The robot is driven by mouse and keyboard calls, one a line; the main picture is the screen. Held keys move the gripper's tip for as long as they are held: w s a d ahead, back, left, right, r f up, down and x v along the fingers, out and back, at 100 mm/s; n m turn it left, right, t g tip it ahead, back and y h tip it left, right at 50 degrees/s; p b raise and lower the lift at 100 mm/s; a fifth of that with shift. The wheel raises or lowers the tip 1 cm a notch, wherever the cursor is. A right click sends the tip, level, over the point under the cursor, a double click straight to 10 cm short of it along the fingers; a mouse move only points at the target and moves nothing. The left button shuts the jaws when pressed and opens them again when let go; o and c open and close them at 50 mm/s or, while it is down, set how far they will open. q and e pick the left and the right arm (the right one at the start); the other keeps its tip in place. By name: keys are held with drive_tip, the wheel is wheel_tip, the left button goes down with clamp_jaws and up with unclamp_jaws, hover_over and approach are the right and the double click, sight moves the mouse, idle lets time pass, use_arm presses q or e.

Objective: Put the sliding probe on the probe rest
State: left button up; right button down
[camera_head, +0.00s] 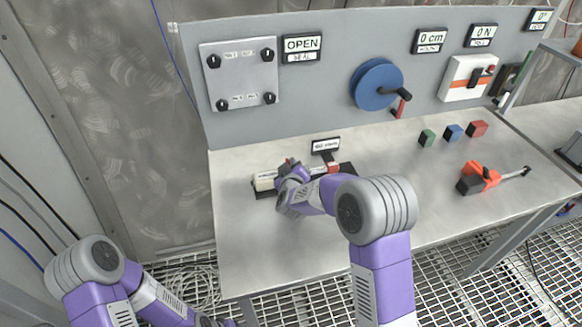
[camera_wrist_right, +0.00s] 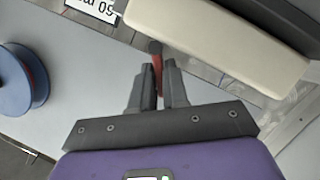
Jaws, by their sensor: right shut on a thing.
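My right gripper (camera_head: 290,172) is at the instrument on the bench's left half. A cream block (camera_head: 265,181) with a dark part shows left of the gripper, lying on a dark base (camera_head: 262,194); a red piece (camera_head: 333,168) shows to its right. I cannot tell for sure which part is the sliding probe and which the probe rest. In the right wrist view my right gripper (camera_wrist_right: 160,68) is shut on a thin red piece with a dark end (camera_wrist_right: 156,50). The cream block (camera_wrist_right: 220,35) is beside it, apart from the fingers. My left gripper is not clearly visible.
A small label (camera_head: 325,145) stands behind the instrument. A blue reel (camera_head: 377,84) with a crank is on the back panel. Green (camera_head: 427,138), blue (camera_head: 453,132) and red (camera_head: 477,128) blocks and an orange tool (camera_head: 480,178) lie right. The front bench is clear.

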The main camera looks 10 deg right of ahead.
drive_tip(key=c, duration=1.1)
unclamp_jaws()
drive_tip(key=shift+f, duration=0.1)
drive_tip(key=shift+s+r, duration=0.2)
drive_tip(key=p+v, duration=0.2)
drive_tip(key=v, duration=0.9)
drive_tip(key=shift+s+a+r, duration=0.1)
drive_tip(key=shift+s+r, duration=0.05)
drive_tip(key=shift+s, duration=0.1)
